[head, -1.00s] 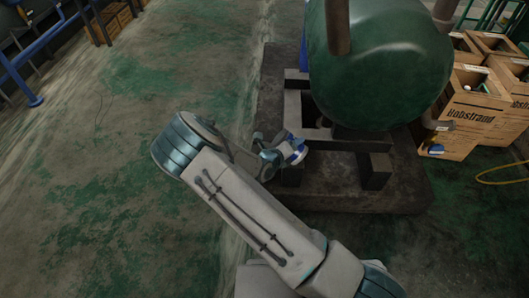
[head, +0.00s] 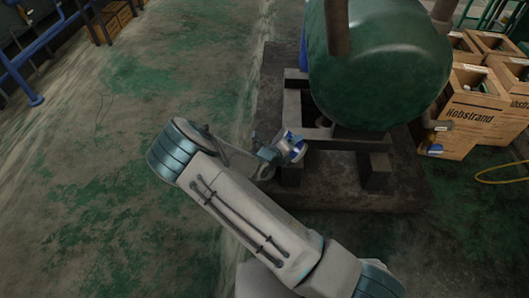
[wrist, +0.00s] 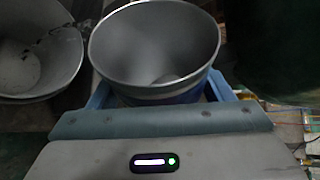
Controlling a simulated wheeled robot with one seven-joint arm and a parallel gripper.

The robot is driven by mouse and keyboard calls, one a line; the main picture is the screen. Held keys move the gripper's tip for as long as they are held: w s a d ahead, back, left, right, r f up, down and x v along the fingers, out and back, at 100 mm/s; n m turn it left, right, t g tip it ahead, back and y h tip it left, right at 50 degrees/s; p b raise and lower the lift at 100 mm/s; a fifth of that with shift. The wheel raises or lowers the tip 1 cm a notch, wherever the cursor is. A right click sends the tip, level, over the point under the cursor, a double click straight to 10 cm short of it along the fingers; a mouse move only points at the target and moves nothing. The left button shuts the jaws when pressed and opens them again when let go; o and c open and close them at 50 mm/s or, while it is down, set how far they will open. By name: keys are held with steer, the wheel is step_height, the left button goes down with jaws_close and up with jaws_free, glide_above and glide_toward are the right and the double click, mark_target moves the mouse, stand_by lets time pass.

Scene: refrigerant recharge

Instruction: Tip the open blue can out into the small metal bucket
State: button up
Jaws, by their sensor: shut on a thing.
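The open blue can (head: 294,149) is small in the head view, held at the end of my arm in front of the dark metal stand. In the wrist view the can (wrist: 155,45) shows its wide grey mouth and bare metal inside, with blue on its outer wall. My gripper (head: 279,147) is shut on it, with a blue finger on each side in the wrist view. A small metal bucket (wrist: 38,52) with a handle stands left of the can in the wrist view, apart or overlapped by its rim; I cannot tell which. I cannot make out the bucket in the head view.
A large green tank (head: 380,65) sits on a dark stand (head: 340,142) just beyond my gripper. Wooden crates (head: 470,125) with bottles stand at the right, near a yellow hose (head: 500,181).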

steer(key=shift+r, duration=0.15)
steer(key=shift+a+f+n+h, duration=0.15)
steer(key=shift+f+n+h, duration=0.15)
steer(key=shift+n+h, duration=0.3)
stand_by(0.8)
steer(key=shift+w+a+r, duration=0.2)
steer(key=shift+a, duration=0.05)
steer(key=shift+s+r+n, duration=0.1)
steer(key=shift+r+n, duration=0.05)
steer(key=shift+n, duration=0.25)
steer(key=shift+a+r+h, duration=0.15)
steer(key=shift+a+h, duration=0.05)
steer(key=shift+h, duration=0.1)
steer(key=shift+d+r+n+p, duration=0.1)
steer(key=shift+r+n+p, duration=0.2)
steer(key=shift+n+p, duration=0.1)
stand_by(0.3)
steer(key=shift+r+n+h+p, duration=0.25)
steer(key=shift+n+h+p, duration=0.15)
steer(key=shift+h+p, duration=0.25)
steer(key=shift+a+f+n+h, duration=0.25)
steer(key=shift+a+f+n, duration=0.15)
steer(key=shift+n, duration=0.2)
stand_by(0.7)
